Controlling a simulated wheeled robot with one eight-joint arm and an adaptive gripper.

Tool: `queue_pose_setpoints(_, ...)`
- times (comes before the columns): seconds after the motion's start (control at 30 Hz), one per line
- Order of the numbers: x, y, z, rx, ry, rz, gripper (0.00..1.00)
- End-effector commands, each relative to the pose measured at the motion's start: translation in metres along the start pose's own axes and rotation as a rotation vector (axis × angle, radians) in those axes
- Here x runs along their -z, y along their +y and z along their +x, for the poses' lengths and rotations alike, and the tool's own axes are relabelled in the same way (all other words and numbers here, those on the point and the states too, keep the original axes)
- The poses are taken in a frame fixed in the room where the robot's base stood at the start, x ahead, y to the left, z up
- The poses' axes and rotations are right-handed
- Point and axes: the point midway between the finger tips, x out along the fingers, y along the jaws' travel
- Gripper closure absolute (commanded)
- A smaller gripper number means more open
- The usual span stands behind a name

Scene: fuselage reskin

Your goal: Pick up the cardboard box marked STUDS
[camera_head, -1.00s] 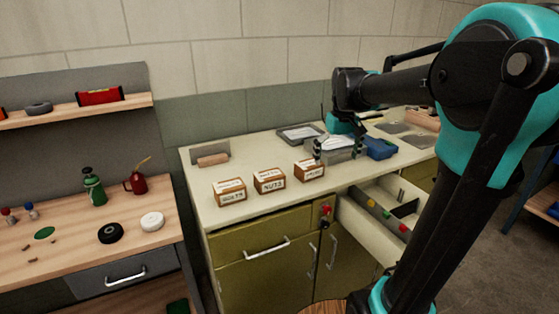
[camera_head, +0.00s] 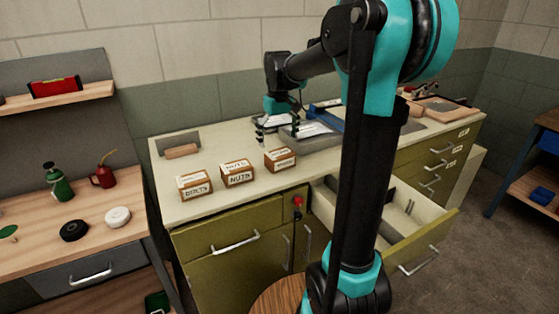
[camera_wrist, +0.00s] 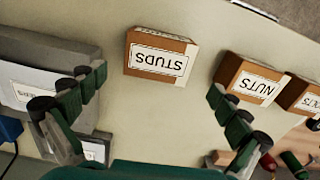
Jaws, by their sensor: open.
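The cardboard box marked STUDS (camera_wrist: 160,58) shows upside down in the wrist view, in the upper middle, ahead of the gap between my fingers. In the head view it is the rightmost box (camera_head: 281,160) of a row on the pale counter. My gripper (camera_wrist: 155,118) is open, with its two fingers spread wide and nothing between them. In the head view my gripper (camera_head: 277,129) hangs above the counter, behind the STUDS box and apart from it.
The NUTS box (camera_head: 238,174) and BOLTS box (camera_head: 195,186) stand left of the STUDS box. A grey bin (camera_wrist: 40,85) lies beside one finger. An open drawer (camera_head: 420,215) juts out below the counter (camera_head: 235,206). A wooden block (camera_head: 181,151) sits at the back left.

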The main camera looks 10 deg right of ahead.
Motion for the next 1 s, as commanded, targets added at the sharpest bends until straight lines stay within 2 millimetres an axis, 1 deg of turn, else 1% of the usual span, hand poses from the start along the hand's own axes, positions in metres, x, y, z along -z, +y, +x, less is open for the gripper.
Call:
queue_pose_setpoints(0.03,0.000,0.000,0.007,0.000,0.000,0.000,0.00)
queue_pose_setpoints(0.1,0.000,0.000,0.015,0.000,0.000,0.000,0.00)
queue_pose_setpoints(0.27,0.000,0.000,0.024,0.000,0.000,0.000,0.00)
queue_pose_setpoints(0.37,-0.002,0.001,0.032,0.000,0.000,0.000,0.00)
queue_pose_setpoints(0.5,-0.005,0.002,0.053,0.000,0.000,0.000,0.00)
queue_pose_setpoints(0.63,-0.005,0.002,0.068,0.000,0.000,0.000,0.00)
queue_pose_setpoints(0.73,-0.005,0.002,0.073,0.000,0.000,0.000,0.00)
queue_pose_setpoints(0.97,-0.005,0.002,0.074,0.000,0.000,0.000,0.00)
queue_pose_setpoints(1.0,-0.005,0.002,0.074,0.000,0.000,0.000,0.05)
